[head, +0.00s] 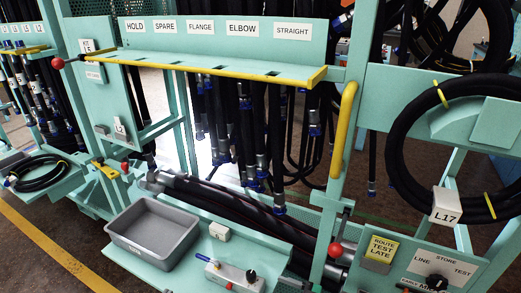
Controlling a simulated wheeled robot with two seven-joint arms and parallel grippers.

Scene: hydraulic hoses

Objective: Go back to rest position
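Neither of my grippers nor any part of my arms shows in the head view. The task names no object. In front is a mint-green hose rack with a header board (225,40) labelled HOLD, SPARE, FLANGE, ELBOW and STRAIGHT. Under its yellow-edged slotted shelf (200,66), several black hoses (276,130) hang down, some with blue-capped ends. An empty-looking grey tray (153,230) stands on the lower ledge.
A coiled black hose (396,150) tagged L17 (445,205) hangs at right. A yellow handle (343,130) and red-knobbed levers (335,249) stick out. A panel with a dial (437,282) is at lower right. Open floor (40,255) with a yellow line lies at lower left.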

